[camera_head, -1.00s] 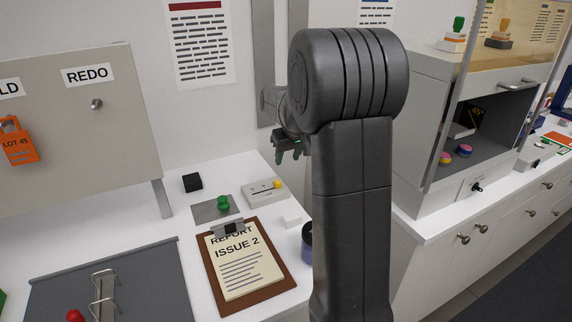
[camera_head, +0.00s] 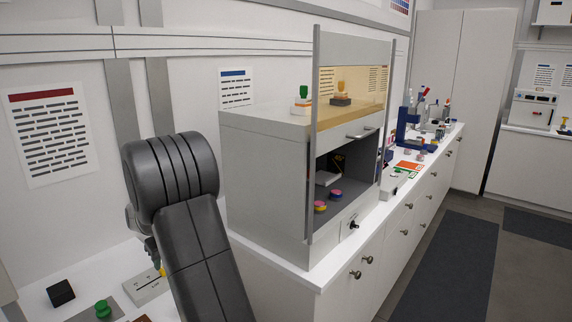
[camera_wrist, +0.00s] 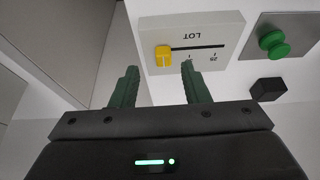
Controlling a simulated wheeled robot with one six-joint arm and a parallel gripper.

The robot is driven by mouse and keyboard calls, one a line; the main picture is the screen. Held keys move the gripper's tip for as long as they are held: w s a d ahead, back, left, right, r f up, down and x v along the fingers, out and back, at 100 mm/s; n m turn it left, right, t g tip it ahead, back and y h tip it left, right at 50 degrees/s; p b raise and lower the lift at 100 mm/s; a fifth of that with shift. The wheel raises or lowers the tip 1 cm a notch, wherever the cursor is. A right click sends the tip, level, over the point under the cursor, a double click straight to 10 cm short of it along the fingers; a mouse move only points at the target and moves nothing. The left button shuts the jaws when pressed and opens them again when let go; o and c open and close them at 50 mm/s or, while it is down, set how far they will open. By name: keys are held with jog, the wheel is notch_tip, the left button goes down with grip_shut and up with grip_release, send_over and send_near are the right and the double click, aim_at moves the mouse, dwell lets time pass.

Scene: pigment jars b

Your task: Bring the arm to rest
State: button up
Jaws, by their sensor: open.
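My arm, dark grey, stands bent at the lower left of the head view, its big rounded joint in front of the wall. My gripper (camera_wrist: 158,88) shows in the wrist view with its two green fingers apart and nothing between them. The fingers point toward a white box marked LOT (camera_wrist: 205,35) with a yellow slider knob (camera_wrist: 163,56); I cannot tell how far off it is. In the head view the gripper is mostly hidden behind my arm, near the same box (camera_head: 145,288).
A green knob on a grey plate (camera_head: 103,308) and a black block (camera_head: 61,293) lie on the counter at the lower left. A grey cabinet with a raised glass front (camera_head: 265,170) stands right of my arm. Grey floor mats (camera_head: 445,265) lie in the open aisle.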

jog(key=x, duration=0.5)
jog(key=shift+p, duration=0.3)
jog(key=shift+a, duration=0.1)
